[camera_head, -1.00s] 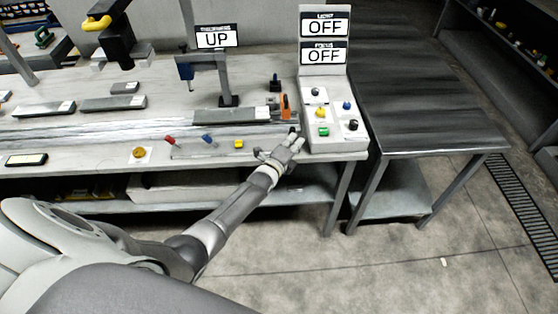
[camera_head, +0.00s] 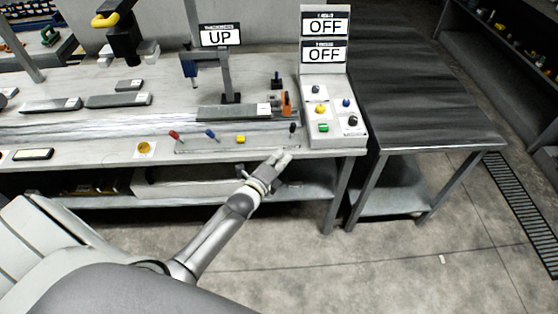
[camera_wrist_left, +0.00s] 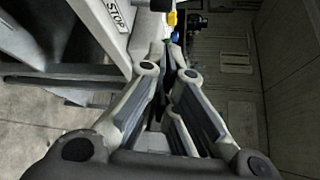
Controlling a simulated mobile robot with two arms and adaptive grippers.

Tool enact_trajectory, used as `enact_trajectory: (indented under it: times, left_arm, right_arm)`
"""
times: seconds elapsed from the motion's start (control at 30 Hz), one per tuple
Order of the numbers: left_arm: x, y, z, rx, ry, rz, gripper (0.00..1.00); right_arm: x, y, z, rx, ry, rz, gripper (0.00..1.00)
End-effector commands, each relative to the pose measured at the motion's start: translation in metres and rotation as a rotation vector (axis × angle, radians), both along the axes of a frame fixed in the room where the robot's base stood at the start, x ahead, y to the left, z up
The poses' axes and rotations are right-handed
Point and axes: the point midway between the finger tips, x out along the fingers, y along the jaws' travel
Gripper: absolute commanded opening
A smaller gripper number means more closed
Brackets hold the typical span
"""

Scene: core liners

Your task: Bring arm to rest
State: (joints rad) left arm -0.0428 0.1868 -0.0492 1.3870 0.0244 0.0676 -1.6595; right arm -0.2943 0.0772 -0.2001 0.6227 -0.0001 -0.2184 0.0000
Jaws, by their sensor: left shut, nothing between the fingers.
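My left arm (camera_head: 212,235) reaches in from the lower left in the head view. Its gripper (camera_head: 284,156) is shut and empty, just off the front edge of the workbench (camera_head: 110,152). In the left wrist view the gripper's fingers (camera_wrist_left: 168,50) come together at the tips with nothing between them. A black-topped lever (camera_head: 292,128) stands on the bench just beyond the fingertips, apart from them. My right gripper is not in view.
A control box (camera_head: 334,135) with several knobs and two OFF signs stands at the bench's right end. An UP sign (camera_head: 220,36) is behind. A dark table (camera_head: 420,100) stands to the right. The floor (camera_head: 300,260) in front is clear.

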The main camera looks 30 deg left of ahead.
Motion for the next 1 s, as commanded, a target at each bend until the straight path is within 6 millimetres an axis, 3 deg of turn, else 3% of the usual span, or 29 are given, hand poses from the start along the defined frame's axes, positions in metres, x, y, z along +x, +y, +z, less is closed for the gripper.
enact_trajectory:
  times: [0.17,0.77,0.87,0.97,1.0]
  left_arm:
    - [-0.01,0.001,0.002,0.001,0.001,0.001,0.0]
    - [-0.012,0.0,0.001,-0.002,0.002,0.001,0.0]
    - [-0.018,-0.001,-0.016,-0.039,0.037,0.009,0.0]
    - [-0.035,-0.004,-0.06,-0.141,0.127,0.035,0.0]
    - [-0.046,-0.005,-0.084,-0.198,0.177,0.055,0.0]
  right_arm:
    - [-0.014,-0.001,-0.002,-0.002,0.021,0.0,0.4]
    - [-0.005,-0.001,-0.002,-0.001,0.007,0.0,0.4]
    - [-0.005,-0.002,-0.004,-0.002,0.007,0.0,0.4]
    - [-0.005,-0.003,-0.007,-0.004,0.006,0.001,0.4]
    - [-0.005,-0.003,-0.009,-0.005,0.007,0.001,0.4]
